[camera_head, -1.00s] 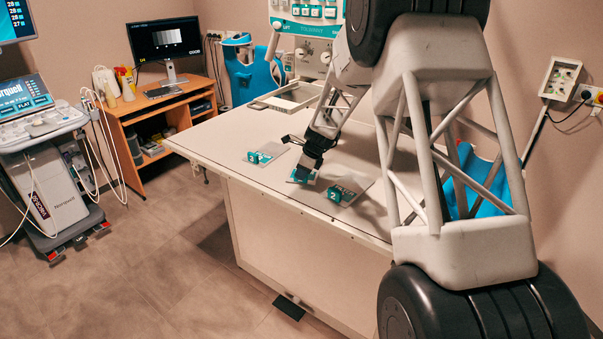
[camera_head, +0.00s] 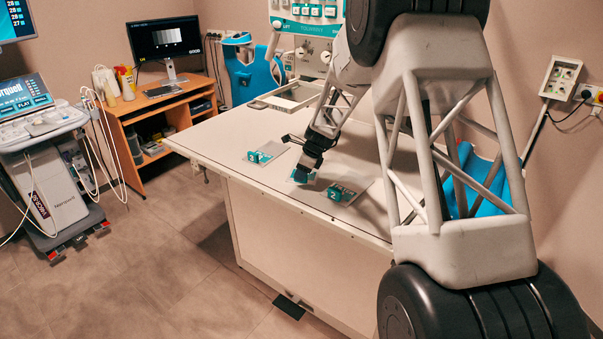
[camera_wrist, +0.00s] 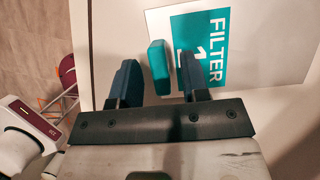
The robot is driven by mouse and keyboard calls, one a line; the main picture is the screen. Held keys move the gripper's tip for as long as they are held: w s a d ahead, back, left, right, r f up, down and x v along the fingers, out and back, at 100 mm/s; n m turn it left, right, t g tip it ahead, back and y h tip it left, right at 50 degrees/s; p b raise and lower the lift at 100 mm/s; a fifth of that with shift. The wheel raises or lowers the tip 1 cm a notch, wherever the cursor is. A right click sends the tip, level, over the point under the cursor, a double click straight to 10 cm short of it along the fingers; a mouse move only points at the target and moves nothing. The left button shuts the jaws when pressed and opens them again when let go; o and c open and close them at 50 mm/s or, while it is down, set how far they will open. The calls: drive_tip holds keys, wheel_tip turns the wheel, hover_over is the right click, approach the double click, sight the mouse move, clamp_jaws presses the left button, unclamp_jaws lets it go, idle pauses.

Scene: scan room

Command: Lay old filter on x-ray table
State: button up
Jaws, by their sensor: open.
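My gripper (camera_head: 303,170) is low over the x-ray table (camera_head: 215,145), at a teal-handled filter plate that it mostly hides in the head view. In the wrist view my gripper (camera_wrist: 158,70) is open, with the upright teal handle (camera_wrist: 159,66) between its two dark fingers and gaps on both sides. That plate is clear with a teal label (camera_wrist: 205,45) reading "FILTER"; its number is partly covered by a finger. Another filter plate (camera_head: 268,153) lies to the left on the table, and one marked 2 (camera_head: 345,190) lies to the right. Which is the old filter I cannot tell.
An open pale frame (camera_head: 288,97) sits at the table's back edge, below a teal control panel (camera_head: 318,12). A wooden desk (camera_head: 165,115) with a monitor and a wheeled console (camera_head: 45,150) stand to the left. The table's left part is bare.

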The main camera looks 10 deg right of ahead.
drive_tip(key=v, duration=1.2)
drive_tip(key=shift+d, duration=0.1)
idle(0.4)
drive_tip(key=s+r+n+h, duration=0.1)
drive_tip(key=s+r+n, duration=0.3)
drive_tip(key=s, duration=0.6)
drive_tip(key=s+r+n, duration=0.4)
drive_tip(key=s, duration=0.5)
drive_tip(key=s+r+n+h, duration=0.1)
drive_tip(key=s+r+n, duration=0.3)
drive_tip(key=s, duration=0.6)
drive_tip(key=s+a+f+n+h, duration=0.1)
drive_tip(key=s+n, duration=0.9)
drive_tip(key=s, duration=1.6)
drive_tip(key=shift+t+h, duration=0.4)
drive_tip(key=shift+h, duration=0.2)
